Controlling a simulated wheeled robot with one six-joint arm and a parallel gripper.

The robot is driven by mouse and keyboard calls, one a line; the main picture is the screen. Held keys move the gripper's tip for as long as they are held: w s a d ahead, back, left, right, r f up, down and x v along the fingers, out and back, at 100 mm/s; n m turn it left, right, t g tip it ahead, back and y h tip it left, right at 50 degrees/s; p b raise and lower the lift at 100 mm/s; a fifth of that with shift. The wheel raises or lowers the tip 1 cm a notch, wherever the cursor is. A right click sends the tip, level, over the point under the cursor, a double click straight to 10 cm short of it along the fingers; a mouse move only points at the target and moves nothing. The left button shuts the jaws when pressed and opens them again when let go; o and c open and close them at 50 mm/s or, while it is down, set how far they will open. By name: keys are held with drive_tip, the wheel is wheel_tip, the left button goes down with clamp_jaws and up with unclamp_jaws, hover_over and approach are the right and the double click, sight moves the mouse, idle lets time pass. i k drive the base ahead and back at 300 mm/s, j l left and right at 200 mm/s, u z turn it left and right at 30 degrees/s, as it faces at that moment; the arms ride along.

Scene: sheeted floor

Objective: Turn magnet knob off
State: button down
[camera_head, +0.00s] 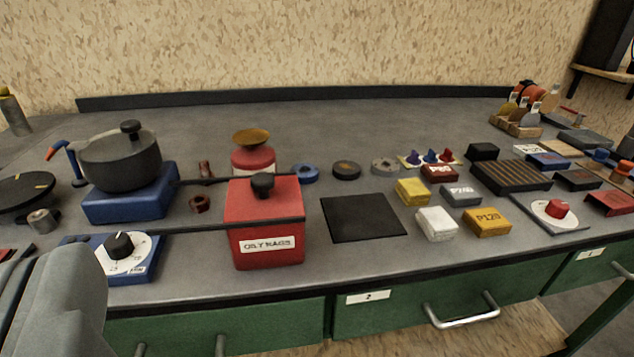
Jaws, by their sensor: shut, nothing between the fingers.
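Two dial knobs show on the grey bench, and I cannot read a label that says which is the magnet's. A red knob (557,208) sits on a white round dial on a grey plate (570,227) at the right front edge. A black knob (119,245) sits on a white dial on a blue box (146,272) at the left front edge. The fingers of my gripper are not in view. A grey rounded part, probably of my own arm, fills the lower left corner, apart from the red knob and close to the blue box in the picture.
A dark pot (120,165) stands on a blue base (130,200). A red lidded box (266,245) stands at the front. A slatted dark block (510,177) and coloured blocks (487,222) lie left of the red knob. Drawer handles (462,318) stick out below. The back middle is clear.

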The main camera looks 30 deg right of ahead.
sight(557, 209)
drive_tip(key=z, duration=1.7)
